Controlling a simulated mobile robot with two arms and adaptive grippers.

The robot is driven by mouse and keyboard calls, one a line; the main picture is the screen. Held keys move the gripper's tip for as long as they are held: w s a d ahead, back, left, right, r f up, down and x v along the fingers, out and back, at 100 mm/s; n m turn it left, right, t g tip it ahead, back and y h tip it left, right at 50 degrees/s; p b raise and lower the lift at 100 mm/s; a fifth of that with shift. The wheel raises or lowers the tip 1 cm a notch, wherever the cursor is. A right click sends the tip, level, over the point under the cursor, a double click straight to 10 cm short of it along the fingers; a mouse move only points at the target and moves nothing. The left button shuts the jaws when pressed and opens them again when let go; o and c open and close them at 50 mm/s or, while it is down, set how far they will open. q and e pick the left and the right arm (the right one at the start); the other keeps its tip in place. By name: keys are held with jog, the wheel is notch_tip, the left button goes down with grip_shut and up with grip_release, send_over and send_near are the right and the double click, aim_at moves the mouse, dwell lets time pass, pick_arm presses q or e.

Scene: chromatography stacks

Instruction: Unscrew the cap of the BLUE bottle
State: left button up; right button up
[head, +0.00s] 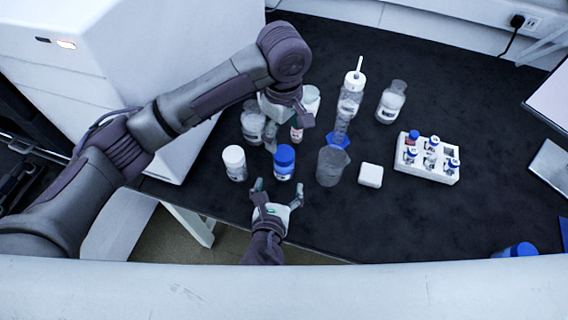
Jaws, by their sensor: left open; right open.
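The blue bottle (284,163) stands upright on the dark table, with its ribbed blue cap (285,153) on top. My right gripper (277,191) is open just in front of the bottle, its two fingers pointing toward it; I cannot tell whether they touch it. My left gripper (272,137) is behind and above the bottle, pointing down beside the cap's far side. It is open, and its fingers are partly hidden by its own wrist. I see nothing held in either gripper.
A white-capped bottle (234,163) stands close left. Clear bottles (252,122) stand behind my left gripper. A beaker (331,166), measuring cylinder (342,125), white block (370,175) and vial rack (427,163) stand right. The white machine (150,60) bounds the left. The table's front right is mostly clear.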

aim_at(282, 173)
jog(key=x, duration=0.8)
jog(key=shift+w+f, duration=0.1)
